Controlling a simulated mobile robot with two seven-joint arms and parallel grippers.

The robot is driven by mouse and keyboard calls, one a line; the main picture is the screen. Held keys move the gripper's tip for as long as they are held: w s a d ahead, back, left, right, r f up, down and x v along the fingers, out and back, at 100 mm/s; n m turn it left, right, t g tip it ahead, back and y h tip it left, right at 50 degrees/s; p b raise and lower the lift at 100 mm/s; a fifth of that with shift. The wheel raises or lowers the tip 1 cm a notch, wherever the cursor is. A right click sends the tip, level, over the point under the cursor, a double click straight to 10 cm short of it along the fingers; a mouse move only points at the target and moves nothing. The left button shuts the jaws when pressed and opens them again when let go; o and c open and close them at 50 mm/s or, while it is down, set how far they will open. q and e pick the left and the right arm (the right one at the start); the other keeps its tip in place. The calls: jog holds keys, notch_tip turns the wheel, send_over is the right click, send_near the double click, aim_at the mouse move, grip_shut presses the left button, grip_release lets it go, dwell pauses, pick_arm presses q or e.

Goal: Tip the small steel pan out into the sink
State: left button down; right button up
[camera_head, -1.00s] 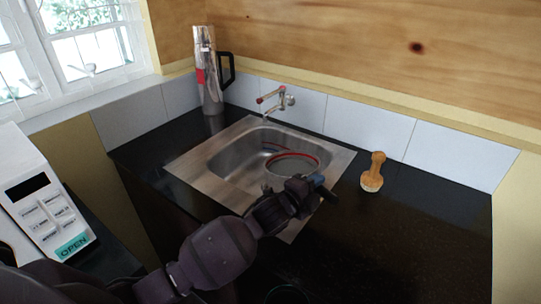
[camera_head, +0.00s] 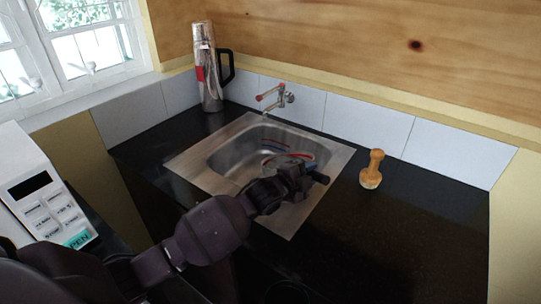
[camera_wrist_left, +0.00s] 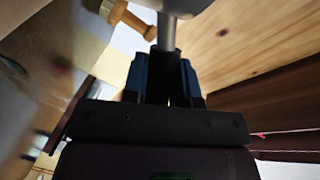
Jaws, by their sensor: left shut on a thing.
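The steel sink (camera_head: 205,172) is set in the black counter. My left gripper (camera_head: 304,180) is over its front right part. It is shut on the handle (camera_wrist_left: 167,35) of the small steel pan, seen between the blue finger pads (camera_wrist_left: 162,75) in the left wrist view. The pan (camera_head: 284,163) is over the basin, tilted and mostly hidden behind my gripper. Red and blue streaks show by it; I cannot tell whether they are contents or reflections. My right gripper is not in view.
A wall tap (camera_head: 277,95) reaches over the sink's back. A steel flask (camera_head: 208,75) with a black handle stands at the back left. A wooden brush (camera_head: 373,168) stands right of the sink. The counter at the front right is clear.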

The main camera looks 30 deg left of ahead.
pick_arm(q)
jog(key=shift+w+a+r, duration=0.25)
jog(key=shift+r, duration=0.05)
jog(key=shift+w+a+r, duration=0.15)
jog(key=shift+a, duration=0.05)
jog(key=shift+w+a+r+n, duration=0.1)
jog(key=shift+w+a+n, duration=0.1)
jog(key=shift+n, duration=0.1)
jog(key=shift+w+r, duration=0.1)
jog(key=shift+r, duration=0.05)
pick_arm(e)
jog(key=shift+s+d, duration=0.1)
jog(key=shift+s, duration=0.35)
pick_arm(q)
jog(key=shift+a, duration=0.15)
